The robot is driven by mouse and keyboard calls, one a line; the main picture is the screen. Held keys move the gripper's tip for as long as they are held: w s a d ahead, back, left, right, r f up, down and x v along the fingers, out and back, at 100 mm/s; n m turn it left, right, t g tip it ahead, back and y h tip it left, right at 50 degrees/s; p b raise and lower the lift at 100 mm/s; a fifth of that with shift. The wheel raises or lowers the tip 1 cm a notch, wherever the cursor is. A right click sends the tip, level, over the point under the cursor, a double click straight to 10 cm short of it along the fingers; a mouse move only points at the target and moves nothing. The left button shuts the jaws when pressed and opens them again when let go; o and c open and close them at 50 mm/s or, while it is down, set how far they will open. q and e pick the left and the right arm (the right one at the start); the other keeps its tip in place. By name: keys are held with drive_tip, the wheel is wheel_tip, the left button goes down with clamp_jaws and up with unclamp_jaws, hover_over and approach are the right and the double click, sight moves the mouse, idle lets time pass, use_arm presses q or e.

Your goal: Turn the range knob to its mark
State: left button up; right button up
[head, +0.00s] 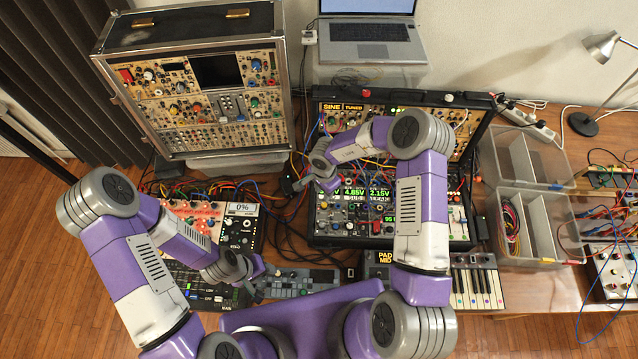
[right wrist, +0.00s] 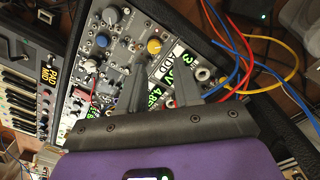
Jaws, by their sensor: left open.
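A modular synth case (head: 340,241) stands open at the middle right, with knobs, cables and lit green displays. No knob label reading "range" and no mark is legible, so I cannot tell which knob is the range knob. A yellow knob (right wrist: 154,46) shows in the right wrist view on the grey panel, just beyond the fingertips. My right gripper (right wrist: 159,72) has its fingers apart with nothing between them; in the head view it is over the left side of the case (head: 300,182). My left gripper (head: 256,272) is open near the low grey panel at the front.
Red, blue and yellow cables (right wrist: 245,50) loop beside the right fingers. A tall wooden-faced case (head: 180,130) stands at back left, a laptop (head: 370,40) at the back. A small keyboard (head: 475,287) is at front right, clear bins (head: 530,210) at right. The table's right part has some bare wood.

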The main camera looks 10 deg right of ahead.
sight(324, 204)
drive_tip(key=shift+s+f, duration=0.25)
drive_tip(key=shift+f, duration=0.1)
drive_tip(key=f, duration=0.6)
drive_tip(key=shift+s+f, duration=0.1)
drive_tip(key=shift+s, duration=0.2)
drive_tip(key=shift+w, duration=0.1)
clamp_jaws()
